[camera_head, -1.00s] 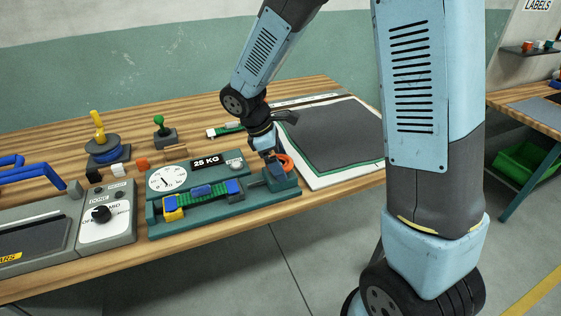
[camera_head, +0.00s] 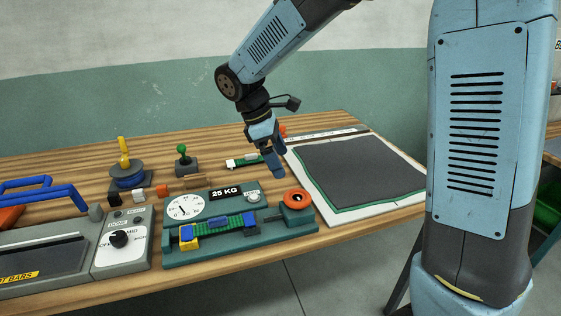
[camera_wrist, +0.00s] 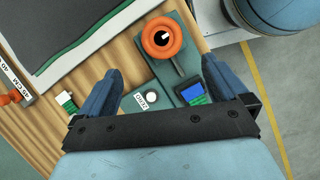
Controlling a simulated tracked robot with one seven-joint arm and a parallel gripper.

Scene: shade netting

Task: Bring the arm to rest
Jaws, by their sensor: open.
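My gripper (camera_head: 277,164) hangs above the back right end of the teal tester with the 25 KG plate (camera_head: 226,192). In the wrist view my gripper (camera_wrist: 168,90) has its two blue fingers spread wide, with nothing between them. The tester's orange ring knob (camera_head: 297,198) stands clear below the fingers; it also shows in the wrist view (camera_wrist: 175,38). My arm reaches in from the top of the head view.
A dark sheet on a white and green mat (camera_head: 360,168) lies to the right. A control box with a black knob (camera_head: 120,240) is at the left. A yellow-handled spool (camera_head: 127,172) and a green-knobbed stand (camera_head: 184,160) stand behind. Air above the table is clear.

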